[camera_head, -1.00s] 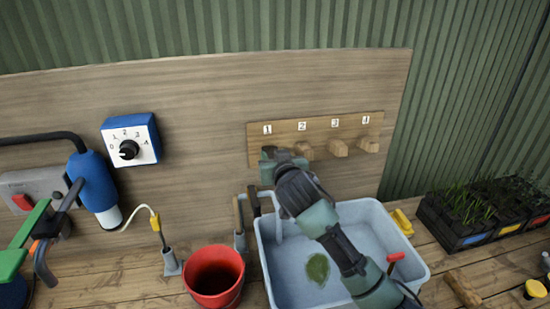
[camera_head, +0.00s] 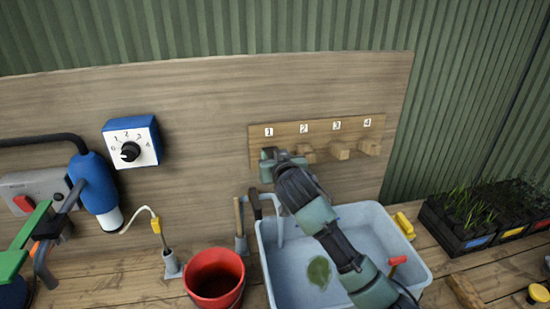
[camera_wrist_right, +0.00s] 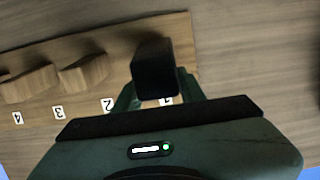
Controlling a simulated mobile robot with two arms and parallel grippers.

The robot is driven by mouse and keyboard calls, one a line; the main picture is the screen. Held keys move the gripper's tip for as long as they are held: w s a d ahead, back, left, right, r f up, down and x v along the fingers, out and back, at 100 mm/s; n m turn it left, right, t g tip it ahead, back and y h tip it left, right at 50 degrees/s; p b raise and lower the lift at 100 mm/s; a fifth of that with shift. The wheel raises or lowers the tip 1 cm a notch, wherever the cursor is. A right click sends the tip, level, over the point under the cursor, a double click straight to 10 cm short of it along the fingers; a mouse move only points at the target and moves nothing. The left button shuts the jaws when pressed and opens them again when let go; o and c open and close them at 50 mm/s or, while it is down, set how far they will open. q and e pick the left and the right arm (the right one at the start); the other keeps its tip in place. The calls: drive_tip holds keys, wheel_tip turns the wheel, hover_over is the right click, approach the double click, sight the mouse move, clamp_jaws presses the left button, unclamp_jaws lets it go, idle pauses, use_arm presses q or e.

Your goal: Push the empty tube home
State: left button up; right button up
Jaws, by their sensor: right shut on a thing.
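A wooden rail (camera_head: 290,128) on the back board has places numbered 1 to 4. Wooden blocks stick out under 2 (camera_head: 307,152), 3 (camera_head: 340,151) and 4 (camera_head: 370,147). My right gripper (camera_head: 268,163) is at place 1 and hides what is there in the head view. In the right wrist view its fingers are on either side of a dark, block-shaped piece (camera_wrist_right: 155,68) by label 1, and are shut on it. I cannot tell whether this piece is the tube; nothing else in view clearly is.
A light blue tub (camera_head: 262,255) with a green leaf (camera_head: 318,272) stands below my right arm. A red bucket (camera_head: 214,280) is left of it. A blue dial box (camera_head: 131,143) is on the board. Planter trays (camera_head: 475,240) stand at the right.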

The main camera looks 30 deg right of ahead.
drive_tip(key=shift+w, duration=0.2)
drive_tip(key=shift+d+r, duration=0.1)
drive_tip(key=shift+r, duration=0.15)
idle(1.0)
drive_tip(key=shift+p, duration=0.6)
idle(0.5)
idle(0.4)
drive_tip(key=o, duration=1.4)
drive_tip(key=shift+w+f, duration=0.1)
drive_tip(key=shift+f, duration=0.05)
drive_tip(key=shift+w+f, duration=0.2)
drive_tip(key=b+v, duration=0.2)
drive_tip(key=v, duration=0.6)
